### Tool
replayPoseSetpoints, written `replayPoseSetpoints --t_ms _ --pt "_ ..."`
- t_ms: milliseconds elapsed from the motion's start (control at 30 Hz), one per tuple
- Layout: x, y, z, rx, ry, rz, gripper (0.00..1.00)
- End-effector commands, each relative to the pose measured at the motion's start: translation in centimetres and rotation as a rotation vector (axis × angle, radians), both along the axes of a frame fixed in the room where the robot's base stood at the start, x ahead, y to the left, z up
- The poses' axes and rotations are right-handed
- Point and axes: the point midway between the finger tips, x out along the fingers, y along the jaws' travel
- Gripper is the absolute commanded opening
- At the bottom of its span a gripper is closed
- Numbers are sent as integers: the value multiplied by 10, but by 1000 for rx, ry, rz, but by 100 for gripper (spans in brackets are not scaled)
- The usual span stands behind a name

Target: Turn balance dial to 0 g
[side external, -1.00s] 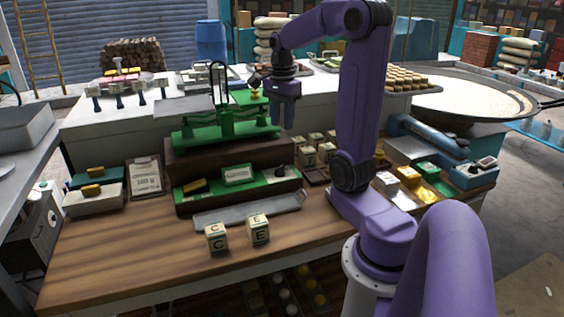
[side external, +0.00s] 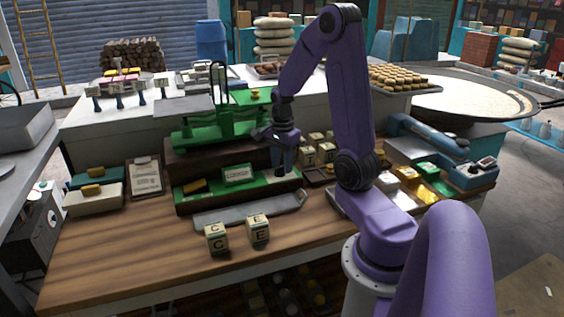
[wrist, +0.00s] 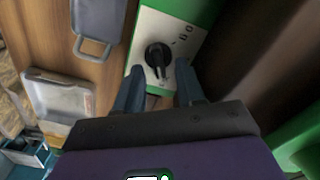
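The balance dial (wrist: 158,56) is a black knob on a white plate with dark markings, set in a green panel; it shows in the wrist view. Its pointer angle against the marks is too small to read surely. My gripper (wrist: 157,92) is open, with its two blue fingers apart on either side and just short of the knob. In the side view my gripper (side external: 282,168) points down at the right end of the green balance base (side external: 238,192) and hides the dial. The green balance (side external: 218,128) stands behind on a brown block.
A grey metal tray (side external: 248,209) lies in front of the base. Two lettered cubes (side external: 216,238) stand on the wooden table before it. Lettered blocks (side external: 318,150) stand close to the right of my gripper. The table's front left is clear.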

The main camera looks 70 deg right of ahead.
Motion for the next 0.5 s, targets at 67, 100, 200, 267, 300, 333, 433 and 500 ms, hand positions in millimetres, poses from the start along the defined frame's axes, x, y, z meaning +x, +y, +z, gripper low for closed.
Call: replayPoseSetpoints --t_ms 67,100,200,267,300,333,433,500 --pt "0 0 0 0 0 0 38" --pt "0 0 0 0 0 0 38" --pt "0 0 0 0 0 0 35" --pt "0 0 0 0 0 0 16" --pt "0 0 0 0 0 0 2" --pt "0 0 0 0 0 0 0" --pt "0 0 0 0 0 0 0" --pt "0 0 0 0 0 1 0"
